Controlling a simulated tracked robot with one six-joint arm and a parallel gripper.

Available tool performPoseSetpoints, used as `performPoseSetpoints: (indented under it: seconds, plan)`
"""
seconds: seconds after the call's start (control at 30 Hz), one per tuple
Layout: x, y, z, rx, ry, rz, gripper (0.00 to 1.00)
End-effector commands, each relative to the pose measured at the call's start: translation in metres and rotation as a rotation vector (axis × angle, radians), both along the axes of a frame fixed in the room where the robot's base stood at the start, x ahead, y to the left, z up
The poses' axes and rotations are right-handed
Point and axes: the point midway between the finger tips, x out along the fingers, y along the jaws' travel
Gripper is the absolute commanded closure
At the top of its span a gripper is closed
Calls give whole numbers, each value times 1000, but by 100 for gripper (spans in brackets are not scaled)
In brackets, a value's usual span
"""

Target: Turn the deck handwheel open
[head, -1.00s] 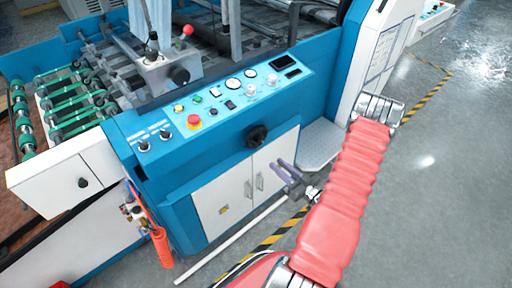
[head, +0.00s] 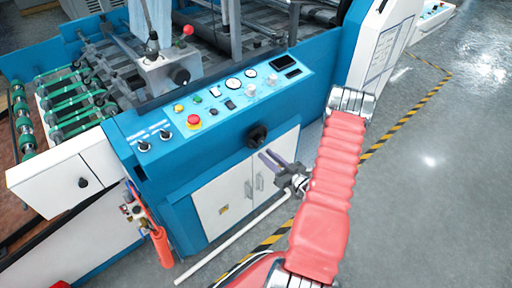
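A black handwheel (head: 257,135) sits on the blue front of the machine, below the control panel and above the white cabinet doors. A second black round knob (head: 180,75) is on the grey box up on the deck; I cannot tell which one the task names. My gripper (head: 266,155) is in front of the cabinet top, just below and slightly right of the front handwheel in the picture. Its two purple-grey fingers are apart with nothing seen between them. It appears clear of the handwheel, though the depth gap is hard to judge.
The control panel (head: 235,88) with buttons and gauges slopes above the front handwheel. Green rollers (head: 75,105) are at the left. A red extinguisher-like cylinder (head: 160,246) hangs at the lower left corner. Open grey floor (head: 420,200) with yellow-black tape lies to the right.

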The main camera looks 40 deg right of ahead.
Motion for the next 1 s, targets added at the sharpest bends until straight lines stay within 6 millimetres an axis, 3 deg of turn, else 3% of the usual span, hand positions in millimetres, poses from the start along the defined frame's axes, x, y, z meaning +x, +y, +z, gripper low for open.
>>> performPoseSetpoints:
  seconds: [0.3, 0.5, 0.87, 1.0]
  plan:
    - [47, 3, 0, -1, -2, 3, 75]
    - [67, 3, 0, 0, 0, 2, 75]
    - [72, 3, 0, 1, -1, 0, 75]
    - [72, 3, 0, 1, -1, 0, 84]
